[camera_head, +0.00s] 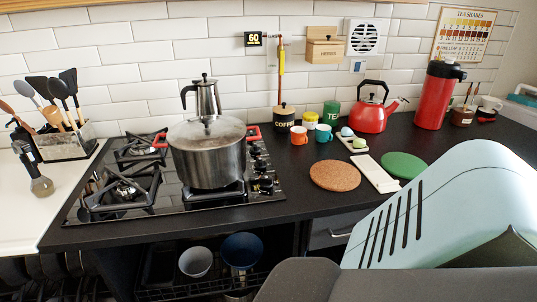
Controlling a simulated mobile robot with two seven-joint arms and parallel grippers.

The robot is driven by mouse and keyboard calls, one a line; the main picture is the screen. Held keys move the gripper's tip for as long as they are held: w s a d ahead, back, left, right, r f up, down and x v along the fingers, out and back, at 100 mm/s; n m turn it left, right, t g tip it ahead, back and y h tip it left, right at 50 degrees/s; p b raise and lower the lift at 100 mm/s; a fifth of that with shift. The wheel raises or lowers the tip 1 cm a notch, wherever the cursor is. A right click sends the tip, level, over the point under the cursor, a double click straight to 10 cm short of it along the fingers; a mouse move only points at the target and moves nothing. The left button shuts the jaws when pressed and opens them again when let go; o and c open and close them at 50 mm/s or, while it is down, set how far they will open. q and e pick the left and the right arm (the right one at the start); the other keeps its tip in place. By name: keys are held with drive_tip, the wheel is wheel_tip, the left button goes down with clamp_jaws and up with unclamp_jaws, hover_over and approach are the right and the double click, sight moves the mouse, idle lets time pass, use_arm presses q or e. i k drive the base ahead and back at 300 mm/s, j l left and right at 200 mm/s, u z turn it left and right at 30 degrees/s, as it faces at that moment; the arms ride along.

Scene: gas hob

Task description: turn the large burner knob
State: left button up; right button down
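The black gas hob (117,213) is set in the dark counter at the left. A column of small dark burner knobs (265,185) runs along its right side, beside the large steel pot (208,160). The knobs are small in this view, and I cannot clearly tell which is the large burner's or how each is turned. The pot partly hides the hob's middle and has red handles. Neither of my grippers shows in the head view. A pale teal arm part of mine fills the lower right.
A steel moka pot (203,97) stands behind the large pot. A cork mat (334,175), white tray (376,174) and green mat (404,165) lie right of the knobs. A red kettle (369,116) stands at the back. Some bare counter lies between knobs and cork mat.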

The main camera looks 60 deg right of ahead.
sight(264, 183)
drive_tip(key=l, duration=1.9)
